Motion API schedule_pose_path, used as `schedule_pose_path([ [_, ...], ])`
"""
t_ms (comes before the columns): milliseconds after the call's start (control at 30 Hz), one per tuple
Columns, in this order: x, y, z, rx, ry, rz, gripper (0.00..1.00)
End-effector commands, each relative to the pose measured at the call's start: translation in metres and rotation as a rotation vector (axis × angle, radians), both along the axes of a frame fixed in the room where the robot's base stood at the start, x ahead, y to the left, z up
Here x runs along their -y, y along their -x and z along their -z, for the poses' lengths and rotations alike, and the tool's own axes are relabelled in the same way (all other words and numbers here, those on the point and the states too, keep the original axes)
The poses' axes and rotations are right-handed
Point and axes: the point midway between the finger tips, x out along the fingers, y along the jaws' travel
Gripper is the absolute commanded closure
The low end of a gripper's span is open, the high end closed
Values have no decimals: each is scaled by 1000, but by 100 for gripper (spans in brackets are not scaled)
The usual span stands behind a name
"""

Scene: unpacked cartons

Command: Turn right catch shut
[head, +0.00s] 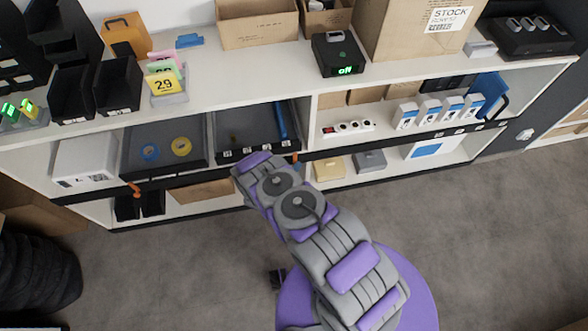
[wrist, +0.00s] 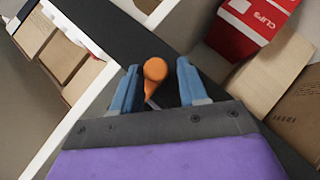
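The right catch (wrist: 155,70) is an orange knob with a short stem, on a dark bar across the wrist view. In the head view the right catch (head: 295,157) is a small orange spot on the shelf's dark front bar, just right of my arm's end. My gripper (wrist: 157,83) is open, its two blue fingers on either side of the catch. A small gap shows on each side, widest at the right finger. The catch's lower part is partly hidden by my gripper. Another orange catch (head: 136,189) sits on the bar further left.
Above the bar, a dark tray (head: 254,128) lies left of a white divider. A power strip (head: 348,127) and several small boxes (head: 438,110) stand to the right. A red and white carton (wrist: 245,28) is close by in the wrist view. Grey floor (head: 480,220) is open in front.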

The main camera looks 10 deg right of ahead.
Motion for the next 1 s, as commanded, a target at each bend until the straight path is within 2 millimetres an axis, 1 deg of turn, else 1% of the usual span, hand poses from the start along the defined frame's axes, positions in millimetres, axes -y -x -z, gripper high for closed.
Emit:
schedule_pose_path([
  [33, 1, 0, 0, 0, 0, 2, 52],
  [100, 1, 0, 0, 1, 1, 2, 46],
  [333, 2, 0, -1, 2, 0, 4, 46],
  [467, -2, 5, -5, 1, -1, 3, 46],
  [667, -21, 29, -22, 0, 3, 0, 46],
  [1000, -64, 82, -57, 1, 1, -3, 46],
])
